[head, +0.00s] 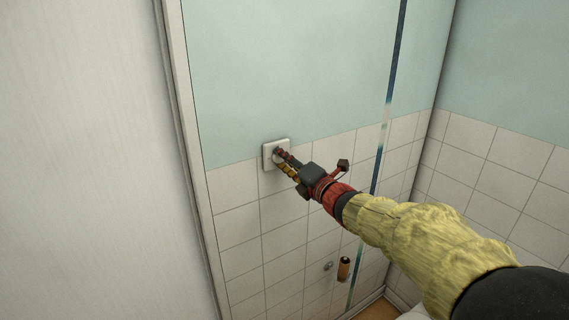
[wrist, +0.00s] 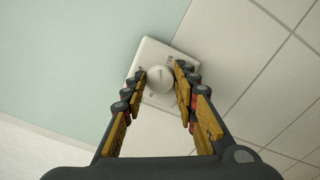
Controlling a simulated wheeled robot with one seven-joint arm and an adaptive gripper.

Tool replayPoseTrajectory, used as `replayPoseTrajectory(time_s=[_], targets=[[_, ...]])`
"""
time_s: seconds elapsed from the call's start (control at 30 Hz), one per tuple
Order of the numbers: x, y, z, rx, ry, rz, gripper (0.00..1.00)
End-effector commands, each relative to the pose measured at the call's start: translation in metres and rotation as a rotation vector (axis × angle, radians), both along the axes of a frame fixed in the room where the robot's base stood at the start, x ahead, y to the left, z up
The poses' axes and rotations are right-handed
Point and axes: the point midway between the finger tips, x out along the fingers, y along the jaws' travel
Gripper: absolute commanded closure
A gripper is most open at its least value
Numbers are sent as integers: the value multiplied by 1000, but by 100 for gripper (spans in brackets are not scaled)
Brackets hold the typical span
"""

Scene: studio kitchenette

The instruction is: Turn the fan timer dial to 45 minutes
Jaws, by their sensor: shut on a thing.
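The fan timer is a square white plate (wrist: 185,56) on the wall with a round pale dial (wrist: 159,80) at its middle. In the head view the plate (head: 267,151) sits where the green paint meets the tiles, and my gripper mostly hides the dial. My gripper (wrist: 161,75) is shut on the dial, one fingertip on each side of it. In the head view my gripper (head: 279,157) reaches the plate from the lower right. Small dark marks show on the plate near the right fingertip, too small to read. I cannot tell the dial's setting.
A pale panel (head: 80,160) and its frame stand at the left. A narrow reflective vertical strip (head: 394,60) runs down the wall right of the timer. A brown and black cylindrical handle (head: 344,268) and a small round metal piece (head: 327,266) are lower down. The wall above the plate is clear.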

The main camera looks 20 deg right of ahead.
Motion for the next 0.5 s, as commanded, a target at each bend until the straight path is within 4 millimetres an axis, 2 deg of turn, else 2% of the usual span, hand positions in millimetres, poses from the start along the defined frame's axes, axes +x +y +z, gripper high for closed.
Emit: replayPoseTrajectory(time_s=[0.5], targets=[[0,-1,-2,465,153,-1,96]])
